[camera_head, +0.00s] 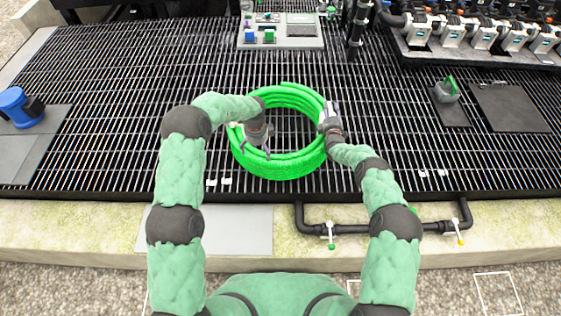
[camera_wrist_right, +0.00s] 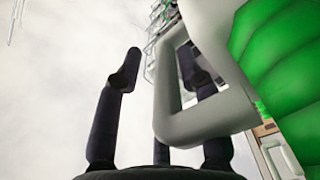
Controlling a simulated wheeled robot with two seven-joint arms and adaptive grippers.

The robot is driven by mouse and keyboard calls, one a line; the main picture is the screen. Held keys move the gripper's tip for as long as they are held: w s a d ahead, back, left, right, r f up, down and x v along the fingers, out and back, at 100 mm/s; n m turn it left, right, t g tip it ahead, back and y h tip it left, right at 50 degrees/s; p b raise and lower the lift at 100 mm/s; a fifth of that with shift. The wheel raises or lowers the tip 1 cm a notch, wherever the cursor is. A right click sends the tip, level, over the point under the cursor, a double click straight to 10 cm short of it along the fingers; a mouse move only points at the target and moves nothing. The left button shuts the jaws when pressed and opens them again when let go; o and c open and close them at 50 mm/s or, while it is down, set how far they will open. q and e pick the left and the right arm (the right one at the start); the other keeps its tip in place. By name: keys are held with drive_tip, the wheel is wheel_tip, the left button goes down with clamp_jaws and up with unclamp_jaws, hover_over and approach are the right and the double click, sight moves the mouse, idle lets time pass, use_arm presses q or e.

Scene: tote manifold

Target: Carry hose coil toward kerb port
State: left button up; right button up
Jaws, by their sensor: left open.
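The green hose coil (camera_head: 284,167) lies on the black grate, in front of my body. It has a pale loop handle (camera_wrist_right: 190,132) on its right side, seen large in the right wrist view. My left gripper (camera_head: 256,150) is open at the coil's left inner edge; contact is unclear. My right gripper (camera_head: 328,117) is at the coil's right rim. In the right wrist view its dark fingers (camera_wrist_right: 158,75) stand apart, with one finger seen through the handle loop and a gap to the other. A black pipe (camera_head: 350,229) with small valve levers runs along the pale kerb (camera_head: 500,212); which part is the port is unclear.
A grey panel with blue and green blocks (camera_head: 281,35) stands behind the coil. A row of white-and-black units (camera_head: 483,38) is at the back right. A blue cylinder (camera_head: 20,108) sits on a grey plate at the left. The grate around the coil is mostly clear.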

use_arm(q)
drive_tip(key=shift+r, duration=1.45)
use_arm(e)
drive_tip(key=s, duration=1.2)
